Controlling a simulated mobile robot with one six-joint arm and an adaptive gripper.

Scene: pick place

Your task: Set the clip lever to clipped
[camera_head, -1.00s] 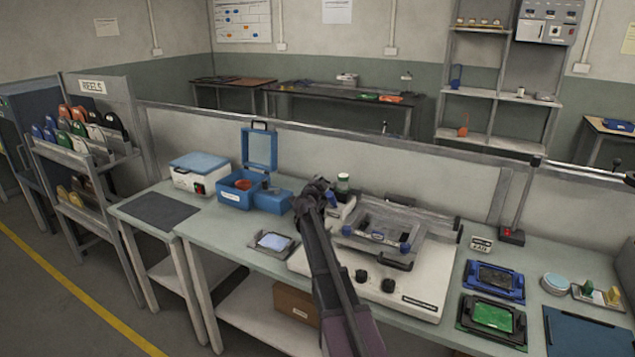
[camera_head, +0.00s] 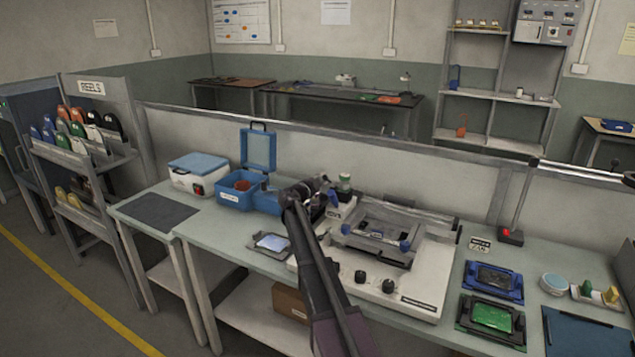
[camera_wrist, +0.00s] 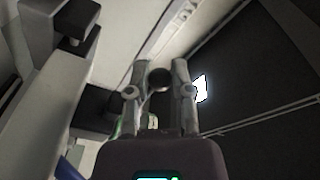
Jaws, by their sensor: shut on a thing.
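The white machine (camera_head: 425,277) on the bench carries a grey frame (camera_head: 400,217) with blue knobs. My gripper (camera_head: 330,190) is at the back left corner of this machine, and my arm hides part of the machine's left side. In the wrist view my gripper (camera_wrist: 158,80) has its two fingers close on either side of a dark round knob (camera_wrist: 159,78), which appears to be the end of the clip lever. The rest of the lever is hidden, and its setting cannot be told.
A low divider (camera_head: 400,172) runs along the bench's back. Blue and green board trays (camera_head: 493,316) lie to the right.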

